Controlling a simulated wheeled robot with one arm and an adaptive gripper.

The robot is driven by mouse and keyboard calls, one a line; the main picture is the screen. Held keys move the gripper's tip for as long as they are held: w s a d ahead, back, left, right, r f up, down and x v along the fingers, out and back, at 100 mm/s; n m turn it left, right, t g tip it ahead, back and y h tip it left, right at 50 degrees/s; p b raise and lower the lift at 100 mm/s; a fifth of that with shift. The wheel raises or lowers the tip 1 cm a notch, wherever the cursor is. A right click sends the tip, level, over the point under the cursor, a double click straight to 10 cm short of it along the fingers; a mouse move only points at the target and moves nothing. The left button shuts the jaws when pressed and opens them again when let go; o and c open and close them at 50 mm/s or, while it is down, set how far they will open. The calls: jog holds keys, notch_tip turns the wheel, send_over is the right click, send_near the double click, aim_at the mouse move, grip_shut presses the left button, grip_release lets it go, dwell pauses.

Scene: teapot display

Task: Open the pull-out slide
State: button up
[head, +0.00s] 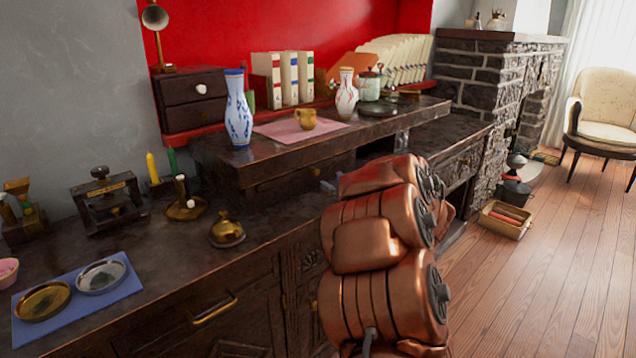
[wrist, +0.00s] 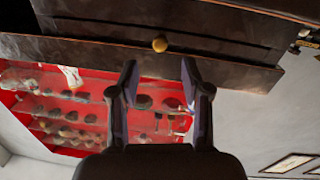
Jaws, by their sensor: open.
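In the wrist view, a small round brass knob (wrist: 160,44) sits on a long dark wooden front (wrist: 90,32), which may be the pull-out slide. My gripper (wrist: 159,66) is open and empty. Its two fingers point toward the wood, and the knob appears between and just beyond the fingertips, apart from them. The front looks shut, with narrow dark gaps along it. In the head view, my copper arm covers the right part of the desk, and my gripper is hidden behind it.
The raised dark shelf (head: 335,138) holds a blue-white vase (head: 238,112), a yellow mug (head: 305,119) and a floral vase (head: 346,95). A brass bell (head: 227,232) and a blue mat (head: 75,318) with two dishes are on the lower desk. The floor at right is mostly clear.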

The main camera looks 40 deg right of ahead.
aim_at(317, 173)
jog(key=shift+w+d+b, duration=0.2)
jog(key=shift+w+b, duration=0.3)
jog(key=shift+w, duration=1.4)
jog(key=shift+w+d+b, duration=0.15)
jog(key=shift+w+b, duration=0.35)
jog(key=shift+w, duration=1.35)
jog(key=shift+c, duration=0.3)
grip_shut()
